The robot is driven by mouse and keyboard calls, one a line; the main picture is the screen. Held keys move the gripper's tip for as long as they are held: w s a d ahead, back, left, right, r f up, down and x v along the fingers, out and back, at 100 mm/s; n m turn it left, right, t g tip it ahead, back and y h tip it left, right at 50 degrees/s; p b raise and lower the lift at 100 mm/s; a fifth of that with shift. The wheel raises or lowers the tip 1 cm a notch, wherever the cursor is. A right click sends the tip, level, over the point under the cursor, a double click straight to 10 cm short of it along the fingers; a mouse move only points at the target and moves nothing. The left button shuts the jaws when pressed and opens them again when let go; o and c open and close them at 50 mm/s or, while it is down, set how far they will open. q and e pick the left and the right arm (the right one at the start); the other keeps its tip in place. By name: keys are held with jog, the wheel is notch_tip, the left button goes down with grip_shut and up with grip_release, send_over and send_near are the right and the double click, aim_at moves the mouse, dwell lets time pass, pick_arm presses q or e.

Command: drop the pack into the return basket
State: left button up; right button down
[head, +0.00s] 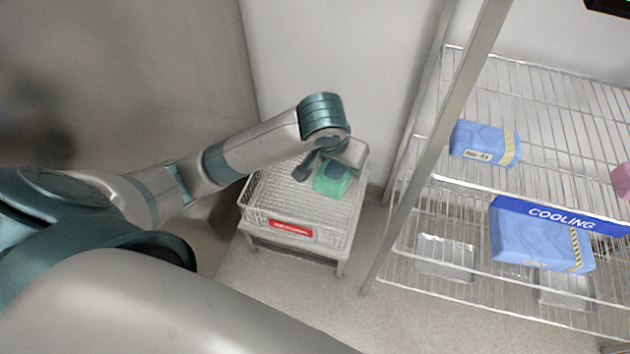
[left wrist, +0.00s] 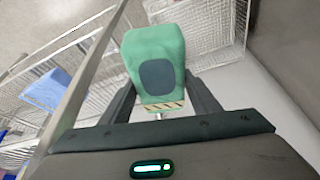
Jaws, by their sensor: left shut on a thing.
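The pack (head: 331,179) is a green wrapped bundle with a dark patch and a striped tape band. It shows large in the left wrist view (left wrist: 155,55), between the two fingers. My left gripper (head: 325,168) is shut on it and holds it over the right part of the return basket. The return basket (head: 260,212) is a white wire basket with a red label on its front, standing on a low stand. Its wire mesh also shows behind the pack in the left wrist view (left wrist: 222,22). How high the pack is above the basket floor is hard to tell. My right gripper is in neither view.
A wire shelf rack (head: 425,185) stands right of the basket, its upright post close by. It holds blue packs (head: 483,143), a blue "COOLING" sign (head: 560,217) and clear trays (head: 445,256). Walls stand behind and left of the basket.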

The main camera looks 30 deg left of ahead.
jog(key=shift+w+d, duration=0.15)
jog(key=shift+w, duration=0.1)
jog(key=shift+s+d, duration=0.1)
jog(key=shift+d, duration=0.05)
